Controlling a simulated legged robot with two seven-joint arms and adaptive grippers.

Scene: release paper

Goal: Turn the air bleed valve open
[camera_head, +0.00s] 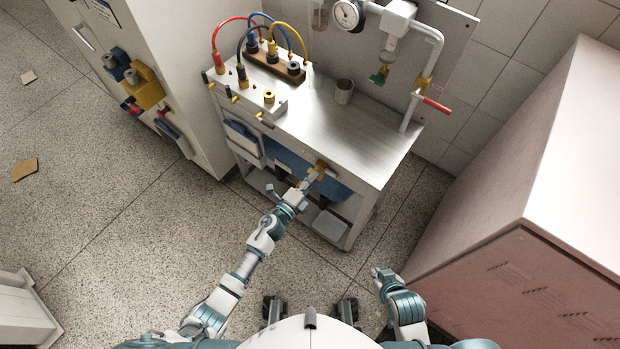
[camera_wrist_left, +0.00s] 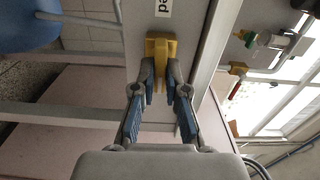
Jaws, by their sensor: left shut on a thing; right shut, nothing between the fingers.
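A yellow valve handle (camera_head: 320,166) sits on the front edge of the metal bench, beside a white label ending in "ed" (camera_wrist_left: 164,8) in the left wrist view. My left gripper (camera_head: 308,184) reaches the handle from the front. In the left wrist view the handle (camera_wrist_left: 160,48) stands between the fingertips of my left gripper (camera_wrist_left: 160,82), which is shut on it. The fingers hide part of the handle. My right gripper (camera_head: 376,272) is shut and empty, low over the floor to the right of the bench.
The bench top (camera_head: 345,135) carries a metal cup (camera_head: 344,91) and cabled sockets (camera_head: 275,63). A pipe with a red lever (camera_head: 437,105), a green-handled tap (camera_head: 379,76) and a gauge (camera_head: 347,14) rise behind it. A pinkish cabinet (camera_head: 500,200) stands close on the right.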

